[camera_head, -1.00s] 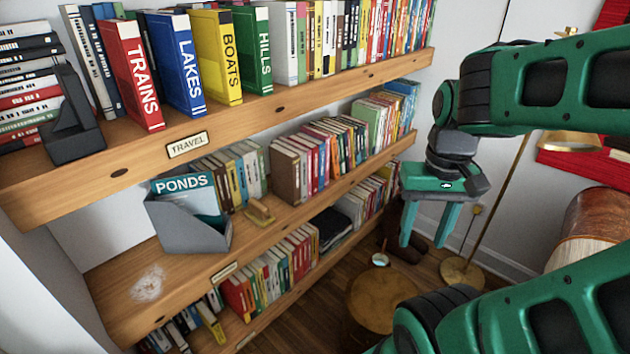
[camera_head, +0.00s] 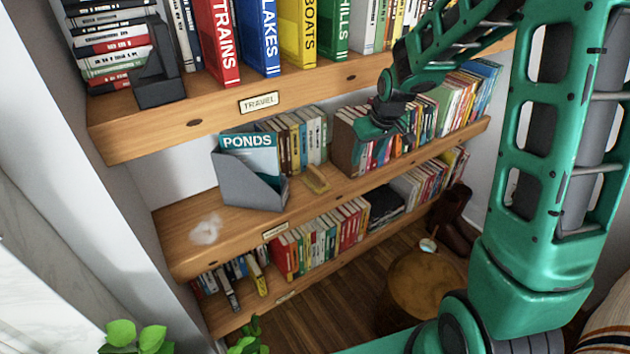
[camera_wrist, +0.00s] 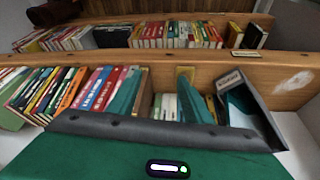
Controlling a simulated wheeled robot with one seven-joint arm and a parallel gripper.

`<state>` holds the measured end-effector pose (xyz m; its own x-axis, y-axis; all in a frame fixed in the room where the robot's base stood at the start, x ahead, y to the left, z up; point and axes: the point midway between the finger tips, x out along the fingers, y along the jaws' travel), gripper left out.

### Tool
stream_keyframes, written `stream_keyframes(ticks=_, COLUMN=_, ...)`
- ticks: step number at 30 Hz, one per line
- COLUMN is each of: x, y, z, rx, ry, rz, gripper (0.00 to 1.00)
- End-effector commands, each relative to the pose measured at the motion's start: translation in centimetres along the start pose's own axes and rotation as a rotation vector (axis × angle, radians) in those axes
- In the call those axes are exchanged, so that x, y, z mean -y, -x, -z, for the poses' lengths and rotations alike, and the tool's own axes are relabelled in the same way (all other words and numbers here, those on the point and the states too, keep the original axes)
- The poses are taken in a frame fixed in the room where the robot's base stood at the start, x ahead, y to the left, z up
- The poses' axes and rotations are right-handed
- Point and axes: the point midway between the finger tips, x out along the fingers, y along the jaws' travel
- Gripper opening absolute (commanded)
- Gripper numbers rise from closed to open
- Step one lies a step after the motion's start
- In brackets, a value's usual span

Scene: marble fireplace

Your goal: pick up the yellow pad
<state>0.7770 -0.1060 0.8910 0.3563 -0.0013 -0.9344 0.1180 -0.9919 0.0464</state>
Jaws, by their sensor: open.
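The yellow pad (camera_head: 317,181) is a small yellowish block on the middle shelf (camera_head: 247,221), to the right of a grey file holder (camera_head: 250,190) and in front of a row of books. In the wrist view the pad (camera_wrist: 185,74) shows at the shelf edge, close to one fingertip and partly hidden by it. My gripper (camera_wrist: 158,84) is open, with two green fingers spread and nothing between them. In the head view my gripper (camera_head: 372,133) is in front of the middle-shelf books, to the right of and above the pad, apart from it.
The upper shelf (camera_head: 300,92) with large books overhangs the middle one. The grey holder carries a teal "PONDS" book (camera_head: 250,152). A white smudge (camera_head: 205,229) marks the shelf at left. A round wooden stool (camera_head: 425,285) stands below at right.

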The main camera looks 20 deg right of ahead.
Motion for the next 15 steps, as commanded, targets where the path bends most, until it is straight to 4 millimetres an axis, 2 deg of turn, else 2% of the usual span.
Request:
stream_keyframes(ticks=1, x=1.2, y=-1.9, z=1.4, rx=-0.018, ry=0.033, rz=0.022, gripper=0.45)
stream_keyframes(ticks=6, x=4.8, y=-6.5, z=5.5, rx=-0.099, ry=0.112, rz=0.082, gripper=0.45)
stream_keyframes(ticks=10, x=6.8, y=-8.6, z=7.2, rx=-0.141, ry=0.144, rz=0.113, gripper=0.45)
stream_keyframes(ticks=15, x=7.8, y=-9.9, z=8.1, rx=-0.162, ry=0.158, rz=0.127, gripper=0.45)
